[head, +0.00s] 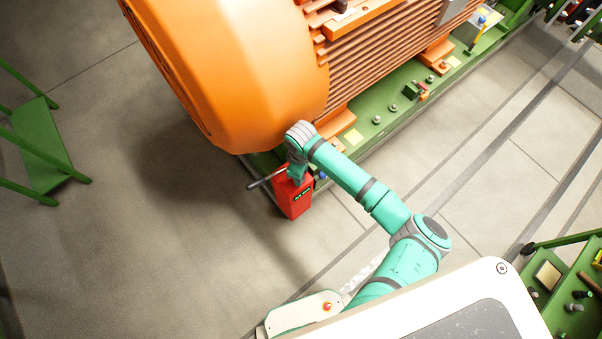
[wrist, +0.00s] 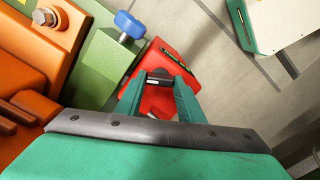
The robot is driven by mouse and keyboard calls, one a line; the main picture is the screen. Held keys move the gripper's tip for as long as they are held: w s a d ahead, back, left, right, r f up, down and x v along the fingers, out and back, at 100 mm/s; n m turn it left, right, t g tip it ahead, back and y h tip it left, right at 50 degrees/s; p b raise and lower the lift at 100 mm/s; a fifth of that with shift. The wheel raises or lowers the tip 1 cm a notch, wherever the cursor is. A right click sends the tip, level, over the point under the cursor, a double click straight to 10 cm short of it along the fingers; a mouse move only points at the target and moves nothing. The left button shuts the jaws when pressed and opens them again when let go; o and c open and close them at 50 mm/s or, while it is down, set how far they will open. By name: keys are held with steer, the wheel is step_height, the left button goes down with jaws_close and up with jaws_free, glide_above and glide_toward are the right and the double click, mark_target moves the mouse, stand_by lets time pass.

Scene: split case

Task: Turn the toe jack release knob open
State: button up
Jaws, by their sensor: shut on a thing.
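The red toe jack (head: 294,200) stands on the floor at the base edge under the orange machine, with a dark lever (head: 265,179) sticking out to its left. My gripper (head: 297,176) points down at the top of the jack. In the wrist view, its two teal fingers (wrist: 160,84) reach over the red body of the jack (wrist: 180,58). They are shut on a small dark knob (wrist: 160,75) at the jack, which I take as the release knob. How far it is turned cannot be told.
The orange machine (head: 240,70) stands close behind my gripper on a green base frame (head: 385,110). A blue-headed bolt (wrist: 130,25) on a green block is near the fingers. A green stand (head: 40,145) is at far left. The floor left of the jack is clear.

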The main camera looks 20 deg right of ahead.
steer(key=o, duration=1)
steer(key=shift+w+d, duration=0.1)
steer(key=shift+d, duration=0.05)
steer(key=shift+c, duration=0.2)
steer(key=shift+o, duration=0.5)
steer(key=shift+w, duration=0.1)
steer(key=shift+s+d, duration=0.15)
steer(key=shift+s, duration=0.05)
steer(key=shift+r, duration=0.3)
step_height(320, 180, up, 10)
steer(key=shift+w+r, duration=0.1)
